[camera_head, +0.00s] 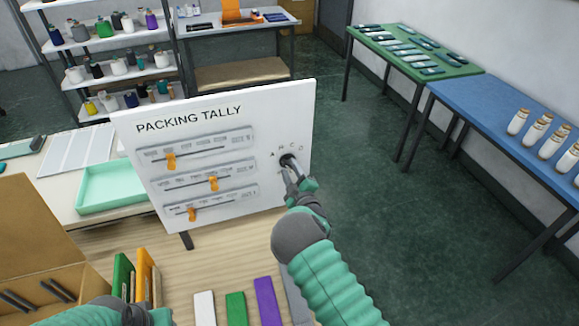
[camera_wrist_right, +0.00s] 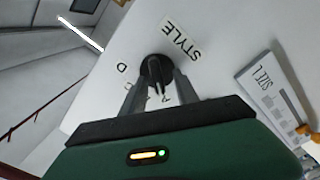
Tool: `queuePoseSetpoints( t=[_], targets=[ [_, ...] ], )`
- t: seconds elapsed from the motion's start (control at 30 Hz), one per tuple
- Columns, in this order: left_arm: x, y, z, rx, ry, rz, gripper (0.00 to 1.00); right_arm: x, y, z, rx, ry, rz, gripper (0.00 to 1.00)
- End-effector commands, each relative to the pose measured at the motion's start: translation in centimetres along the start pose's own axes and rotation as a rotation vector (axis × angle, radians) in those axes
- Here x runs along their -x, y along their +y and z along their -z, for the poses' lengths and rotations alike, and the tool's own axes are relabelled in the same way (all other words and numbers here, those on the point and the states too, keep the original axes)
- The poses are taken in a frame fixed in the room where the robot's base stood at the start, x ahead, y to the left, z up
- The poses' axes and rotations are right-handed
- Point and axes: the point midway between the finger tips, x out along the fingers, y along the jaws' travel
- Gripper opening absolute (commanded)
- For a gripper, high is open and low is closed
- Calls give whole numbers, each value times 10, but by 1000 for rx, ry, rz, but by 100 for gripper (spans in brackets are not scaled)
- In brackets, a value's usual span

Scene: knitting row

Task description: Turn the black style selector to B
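The black style selector (camera_head: 287,159) is a round knob on the right side of the white panel headed PACKING TALLY (camera_head: 250,120). Letters stand around it. My right gripper (camera_head: 293,168) is at the knob. In the right wrist view, its two fingers (camera_wrist_right: 160,88) straddle the selector (camera_wrist_right: 155,67), one on each side, their tips at the knob. I cannot tell whether they press on it. The fingers partly hide the letters; D and A show, and the STYLE label is beside the knob. The pointer's setting is unclear. My left gripper (camera_head: 137,315) is partly cut off at the bottom edge.
The panel carries several sliders with orange handles (camera_head: 213,183). Floor is clear right of the panel.

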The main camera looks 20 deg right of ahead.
Motion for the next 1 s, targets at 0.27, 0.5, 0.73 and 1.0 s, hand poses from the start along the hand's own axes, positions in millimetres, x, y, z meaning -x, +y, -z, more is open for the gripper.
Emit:
queuePoseSetpoints(
  t=[0.27, 0.5, 0.73, 1.0],
  targets=[
    [1, 0, 0, 0, 0, 0, 36, -8, 0, -2, -2, -1, 0, 36],
    [1, 0, 0, 0, 0, 0, 36, -7, 0, 0, 0, -1, 0, 13],
    [1, 0, 0, 0, 0, 0, 36, -7, 0, 0, 0, 1, 0, 0],
    [-1, 0, 0, 0, 0, 0, 36, -7, -1, 2, -16, 5, 0, 0]
  ],
)
